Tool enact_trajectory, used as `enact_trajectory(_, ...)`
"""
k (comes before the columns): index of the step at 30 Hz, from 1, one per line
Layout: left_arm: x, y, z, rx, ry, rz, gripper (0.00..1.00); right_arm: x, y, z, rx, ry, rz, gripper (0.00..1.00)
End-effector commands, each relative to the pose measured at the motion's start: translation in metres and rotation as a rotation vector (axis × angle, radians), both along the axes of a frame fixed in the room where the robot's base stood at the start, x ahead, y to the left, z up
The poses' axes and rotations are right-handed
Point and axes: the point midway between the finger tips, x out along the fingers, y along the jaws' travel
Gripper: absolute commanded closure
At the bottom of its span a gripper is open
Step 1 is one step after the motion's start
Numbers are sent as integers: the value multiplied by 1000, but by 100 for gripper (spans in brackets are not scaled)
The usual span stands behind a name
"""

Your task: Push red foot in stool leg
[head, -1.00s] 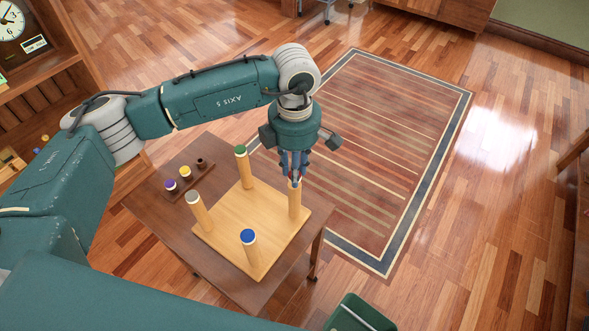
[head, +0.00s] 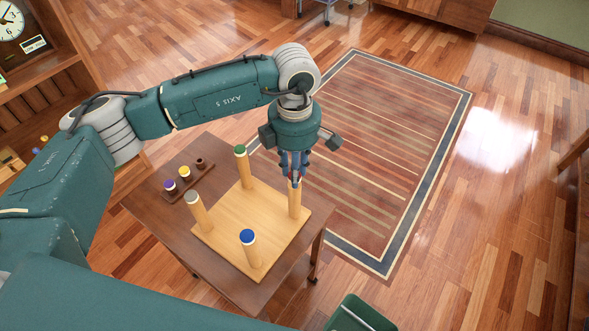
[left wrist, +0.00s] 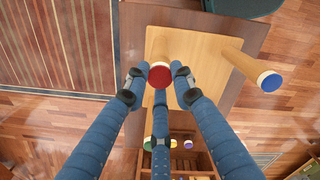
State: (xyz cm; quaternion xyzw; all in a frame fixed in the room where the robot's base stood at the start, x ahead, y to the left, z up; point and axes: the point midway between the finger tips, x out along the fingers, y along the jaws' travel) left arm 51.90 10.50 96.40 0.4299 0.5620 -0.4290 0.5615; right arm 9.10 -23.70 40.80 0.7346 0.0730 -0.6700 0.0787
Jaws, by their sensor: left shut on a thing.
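The wooden stool lies upside down, its pale seat board (head: 237,218) flat on a brown table, legs pointing up. My left gripper (head: 295,181) points down over the right leg (head: 295,203). Its blue fingers close around the red foot, which shows in the left wrist view (left wrist: 160,76) between the fingertips (left wrist: 158,83). The red foot is at the top of that leg; how deep it sits is hidden. The back leg has a green foot (head: 240,149), the front leg a blue foot (head: 247,236). The left leg (head: 201,214) has a pale greyish top. My right gripper is not in view.
A small dark rack (head: 188,182) on the table (head: 165,215) holds a purple foot (head: 170,185), a yellow foot (head: 184,172) and a dark piece (head: 200,163). A green bin (head: 357,314) stands at the front right. A striped rug (head: 375,140) lies on the floor behind.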

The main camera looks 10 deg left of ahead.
Motion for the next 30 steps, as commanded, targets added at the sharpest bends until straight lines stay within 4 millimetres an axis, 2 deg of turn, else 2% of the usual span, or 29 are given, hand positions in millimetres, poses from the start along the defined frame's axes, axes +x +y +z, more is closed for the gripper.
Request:
enact_trajectory(15, 0, 0, -6, 0, 0, 0, 84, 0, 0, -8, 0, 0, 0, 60)
enact_trajectory(30, 0, 0, -5, 0, 0, 0, 84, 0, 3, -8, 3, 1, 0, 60)
